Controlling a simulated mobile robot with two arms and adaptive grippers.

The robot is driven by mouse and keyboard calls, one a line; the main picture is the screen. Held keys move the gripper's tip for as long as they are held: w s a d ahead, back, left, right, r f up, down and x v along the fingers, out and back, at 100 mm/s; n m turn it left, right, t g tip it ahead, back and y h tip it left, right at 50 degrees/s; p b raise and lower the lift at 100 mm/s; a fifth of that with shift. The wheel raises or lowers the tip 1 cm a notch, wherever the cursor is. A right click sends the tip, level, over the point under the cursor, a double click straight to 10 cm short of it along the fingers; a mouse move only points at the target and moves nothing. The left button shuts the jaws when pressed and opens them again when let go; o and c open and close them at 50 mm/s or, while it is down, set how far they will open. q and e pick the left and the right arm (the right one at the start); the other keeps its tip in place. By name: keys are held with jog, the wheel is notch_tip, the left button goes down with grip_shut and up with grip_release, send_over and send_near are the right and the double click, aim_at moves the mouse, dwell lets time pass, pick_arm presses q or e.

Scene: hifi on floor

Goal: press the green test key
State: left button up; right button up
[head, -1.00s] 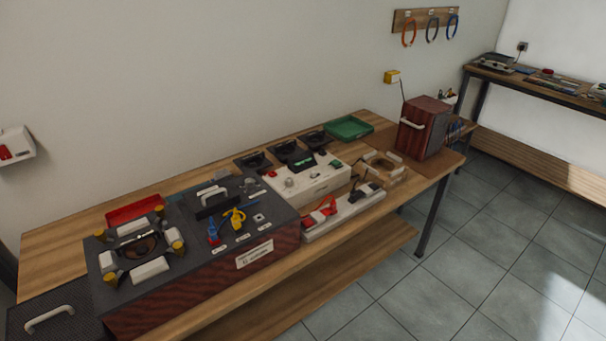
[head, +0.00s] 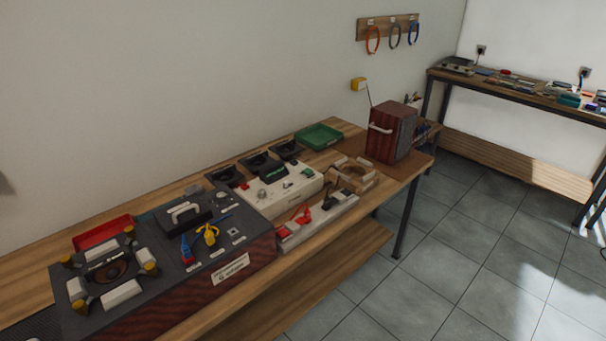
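A cream test unit (head: 284,190) with a knob and small controls stands on the wooden workbench (head: 190,314), right of the middle of its length. A small green spot (head: 306,172) shows on its top near the right end; it is too small to tell for certain that it is the test key. A dark panel with green marking (head: 273,174) also sits on the unit. Neither of my grippers shows in the head view.
A large dark-topped wooden case (head: 160,284) with tools fills the near bench. A green tray (head: 319,136), red tray (head: 103,232), white strip with red clips (head: 316,219) and wooden speaker box (head: 392,132) also stand there. Open tiled floor (head: 440,265) lies to the right.

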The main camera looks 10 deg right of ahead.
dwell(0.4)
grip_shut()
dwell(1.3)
